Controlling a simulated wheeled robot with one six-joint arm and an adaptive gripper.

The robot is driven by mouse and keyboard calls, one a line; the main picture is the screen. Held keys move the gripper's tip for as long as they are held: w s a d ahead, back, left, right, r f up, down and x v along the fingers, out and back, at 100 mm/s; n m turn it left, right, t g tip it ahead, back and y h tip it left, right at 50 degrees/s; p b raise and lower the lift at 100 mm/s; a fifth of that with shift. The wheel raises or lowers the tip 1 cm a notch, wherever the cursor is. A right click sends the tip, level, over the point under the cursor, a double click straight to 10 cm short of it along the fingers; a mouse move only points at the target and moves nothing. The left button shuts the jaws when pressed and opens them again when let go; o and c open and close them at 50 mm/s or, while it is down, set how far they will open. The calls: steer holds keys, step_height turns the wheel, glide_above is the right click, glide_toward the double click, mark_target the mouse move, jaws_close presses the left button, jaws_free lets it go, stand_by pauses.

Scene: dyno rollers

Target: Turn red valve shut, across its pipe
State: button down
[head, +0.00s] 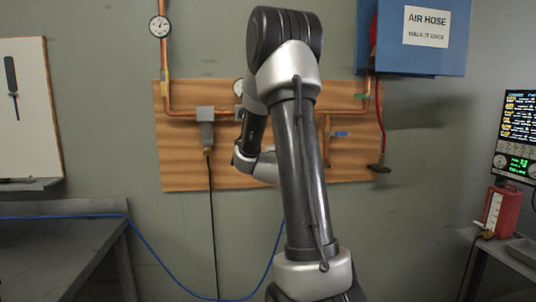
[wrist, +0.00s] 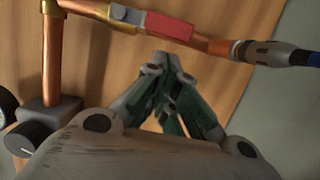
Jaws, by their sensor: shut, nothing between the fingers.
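The red valve handle (wrist: 170,25) shows in the wrist view at the top centre. It lies roughly along its copper pipe (wrist: 215,44), over a brass valve body (wrist: 122,36). My gripper (wrist: 161,58) is shut and empty, with its fingertips just below the red handle in the picture. I cannot tell whether they touch it. In the head view my arm stands in front of the middle of the wooden board; the red handle and my fingertips are hidden there.
The wooden board (head: 178,150) carries copper pipes, gauges and a blue-handled valve (head: 340,134). A blue box (head: 430,55) hangs at the upper right. A dark fitting with a blue end (wrist: 305,58) continues the pipe. A bench (head: 60,250) stands left, a screen (head: 518,135) right.

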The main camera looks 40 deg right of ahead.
steer(key=shift+s+d, duration=0.25)
steer(key=shift+d, duration=0.2)
steer(key=shift+f, duration=0.1)
steer(key=shift+s+d+f, duration=0.2)
steer(key=shift+d+f, duration=0.05)
steer(key=shift+d, duration=0.05)
